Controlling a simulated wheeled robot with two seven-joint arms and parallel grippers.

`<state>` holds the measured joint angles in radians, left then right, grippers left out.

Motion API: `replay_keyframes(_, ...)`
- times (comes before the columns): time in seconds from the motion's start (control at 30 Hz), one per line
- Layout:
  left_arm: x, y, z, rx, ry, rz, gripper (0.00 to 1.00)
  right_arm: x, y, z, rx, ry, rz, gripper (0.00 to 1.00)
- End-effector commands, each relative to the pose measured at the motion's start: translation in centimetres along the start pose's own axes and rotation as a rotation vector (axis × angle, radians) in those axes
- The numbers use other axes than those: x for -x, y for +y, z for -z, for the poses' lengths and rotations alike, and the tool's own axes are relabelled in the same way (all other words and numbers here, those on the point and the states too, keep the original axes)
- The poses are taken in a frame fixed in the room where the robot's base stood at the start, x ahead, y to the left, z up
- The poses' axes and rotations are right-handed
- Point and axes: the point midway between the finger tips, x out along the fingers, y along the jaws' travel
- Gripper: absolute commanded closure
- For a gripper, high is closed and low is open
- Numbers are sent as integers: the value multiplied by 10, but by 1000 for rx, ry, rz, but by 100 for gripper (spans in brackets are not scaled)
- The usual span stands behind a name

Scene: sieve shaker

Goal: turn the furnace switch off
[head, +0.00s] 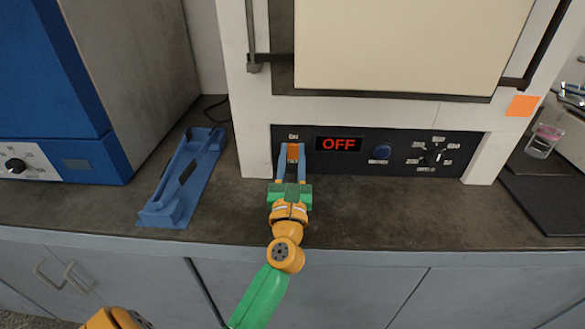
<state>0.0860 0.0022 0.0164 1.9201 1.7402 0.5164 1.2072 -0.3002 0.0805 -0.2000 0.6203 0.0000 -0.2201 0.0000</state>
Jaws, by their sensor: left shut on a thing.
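The furnace (261,112) is a large white cabinet with a cream door, standing on the dark counter. Its dark control panel (380,168) carries a display (338,144) that reads OFF in red. The furnace switch (293,153) is a small orange piece at the panel's left end, with a label above it. My left gripper (292,160) is at the switch, its two blue fingers shut with one on each side of it. The fingers hide part of the switch's surround. My right gripper does not show.
A blue stand (178,184) lies on the counter at left, beside a blue and grey machine (60,95). A small clear beaker (542,140) stands at far right. The counter front is clear.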

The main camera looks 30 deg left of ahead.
Motion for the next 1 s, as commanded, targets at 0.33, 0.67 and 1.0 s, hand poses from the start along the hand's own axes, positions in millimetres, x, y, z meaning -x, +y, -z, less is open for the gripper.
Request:
replay_keyframes(0.33,0,0,0,0,2,0,51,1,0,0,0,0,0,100)
replay_keyframes(0.67,0,0,0,0,2,0,38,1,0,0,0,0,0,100)
replay_keyframes(1.0,58,0,3,1,6,1,38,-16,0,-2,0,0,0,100)
